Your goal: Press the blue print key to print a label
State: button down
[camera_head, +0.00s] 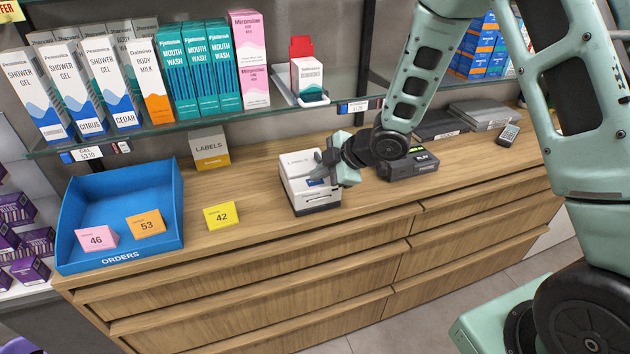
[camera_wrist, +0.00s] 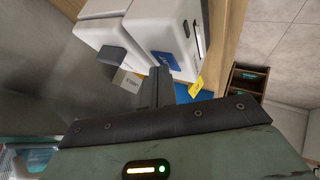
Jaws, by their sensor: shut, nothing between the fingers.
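The white label printer (camera_head: 311,200) stands on the wooden counter, below the shelf. Its blue key (camera_head: 317,182) is partly visible on the top, close to my fingertips. My gripper (camera_head: 322,170) is shut and empty, reaching over the printer from the right. In the wrist view the printer (camera_wrist: 181,28) fills the upper middle, and the blue key (camera_wrist: 165,61) lies just past the tips of my shut fingers (camera_wrist: 160,72). I cannot tell whether the fingertips touch the key.
A blue orders tray (camera_head: 168,205) holds a pink card and an orange card. A yellow card (camera_head: 221,215) lies between tray and printer. A LABELS box (camera_head: 210,149) stands behind. A dark device (camera_head: 412,166) sits right of the printer. The loaded shelf (camera_head: 165,130) overhangs the back.

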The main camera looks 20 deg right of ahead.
aim_at(320, 182)
jog(key=shift+r+p, duration=0.65)
jog(key=shift+r, duration=0.2)
notch_tip(320, 182, up, 5)
jog(key=p, duration=0.4)
dwell(0.8)
